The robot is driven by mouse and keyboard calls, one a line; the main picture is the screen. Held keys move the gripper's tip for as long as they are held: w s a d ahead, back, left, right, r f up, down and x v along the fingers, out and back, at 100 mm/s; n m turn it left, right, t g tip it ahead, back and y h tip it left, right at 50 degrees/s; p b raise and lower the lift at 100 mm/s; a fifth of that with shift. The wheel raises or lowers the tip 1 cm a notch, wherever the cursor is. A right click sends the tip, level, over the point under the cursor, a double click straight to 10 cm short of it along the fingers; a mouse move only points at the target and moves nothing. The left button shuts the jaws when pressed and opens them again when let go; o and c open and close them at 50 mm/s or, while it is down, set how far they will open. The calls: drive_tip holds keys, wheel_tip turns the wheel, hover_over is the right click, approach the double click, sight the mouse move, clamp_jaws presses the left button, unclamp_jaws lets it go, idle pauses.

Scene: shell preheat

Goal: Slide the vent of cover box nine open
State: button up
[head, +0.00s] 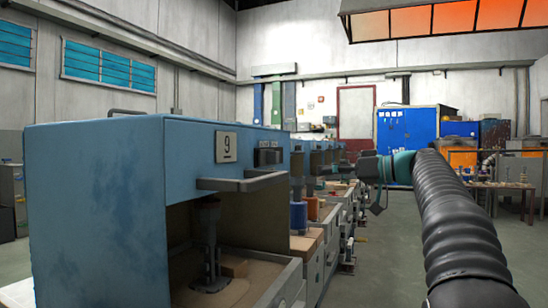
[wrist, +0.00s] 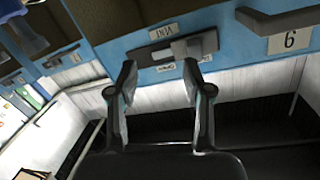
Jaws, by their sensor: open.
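Cover box nine (head: 100,200) is the large blue box at the left of the head view, with a number plate reading 9. Its vent (head: 268,157) is a dark strip on the front, right of the plate. In the wrist view the picture is turned over, so the plate (wrist: 290,41) looks like a 6. There the vent (wrist: 203,44) is a dark slot with a grey slider knob (wrist: 179,49) and small labels beside it. My gripper (wrist: 160,75) is open and empty, its fingertips framing the knob in the picture. In the head view my gripper (head: 376,195) is apart from the box, to its right.
A bar handle (head: 243,182) juts from the box's lower front edge; it also shows in the wrist view (wrist: 283,20). More blue boxes (head: 320,155) stand in a row behind. A blue cabinet (head: 408,140) stands farther back. The floor right of the row is clear.

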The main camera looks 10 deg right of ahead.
sight(278, 154)
wheel_tip(278, 154, up, 5)
drive_tip(key=s+a+n+g+y, duration=0.1)
drive_tip(key=s+a+n+y, duration=0.15)
drive_tip(key=n, duration=0.25)
drive_tip(key=x, duration=0.4)
drive_tip(key=p+x, duration=0.1)
drive_tip(key=x, duration=0.8)
drive_tip(key=shift+w+a+f, duration=0.1)
drive_tip(key=shift+w+f, duration=0.05)
drive_tip(key=shift+f, duration=0.1)
clamp_jaws()
